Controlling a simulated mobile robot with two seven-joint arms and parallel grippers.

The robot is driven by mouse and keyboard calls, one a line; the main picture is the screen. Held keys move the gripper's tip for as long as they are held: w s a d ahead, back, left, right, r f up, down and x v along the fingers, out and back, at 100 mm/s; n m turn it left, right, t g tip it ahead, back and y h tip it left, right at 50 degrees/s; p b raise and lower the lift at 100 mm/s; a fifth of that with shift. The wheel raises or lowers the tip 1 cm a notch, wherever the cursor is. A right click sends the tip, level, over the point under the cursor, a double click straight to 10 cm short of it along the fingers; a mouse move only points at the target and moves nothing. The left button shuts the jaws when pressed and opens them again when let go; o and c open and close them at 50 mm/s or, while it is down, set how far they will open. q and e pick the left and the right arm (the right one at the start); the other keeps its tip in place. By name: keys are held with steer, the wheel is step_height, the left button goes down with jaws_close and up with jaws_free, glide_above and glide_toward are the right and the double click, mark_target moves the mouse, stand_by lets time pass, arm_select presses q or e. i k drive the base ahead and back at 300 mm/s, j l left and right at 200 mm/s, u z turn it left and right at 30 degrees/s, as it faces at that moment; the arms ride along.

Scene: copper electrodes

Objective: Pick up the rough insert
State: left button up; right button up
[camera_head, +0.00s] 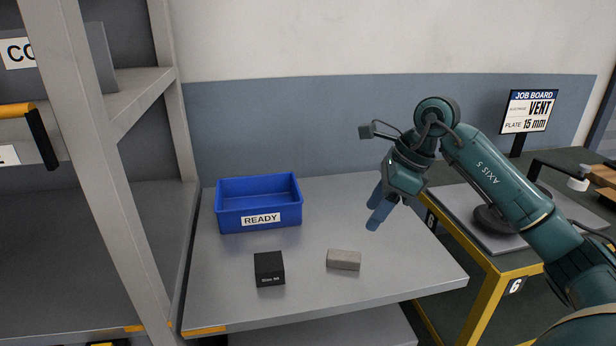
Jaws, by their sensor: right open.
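Two small blocks lie on the grey table. One is a grey, stone-like block (343,260), lying flat. The other is a black block (269,268) with a small white label on its front that is too small to read surely. No label names the rough insert, so I cannot tell for certain which block it is. My right gripper (373,214) has blue fingers, is open and empty, and hangs above the table behind and to the right of the grey block, touching neither block. My left gripper is out of view.
A blue bin (259,222) labelled READY stands at the table's back left. A grey shelf post (98,160) rises along the left. A yellow-framed bench (497,290) stands at the right, with a job board (528,111) behind it. The table's right half is mostly bare.

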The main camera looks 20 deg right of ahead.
mark_target(268, 267)
steer(key=k, duration=1)
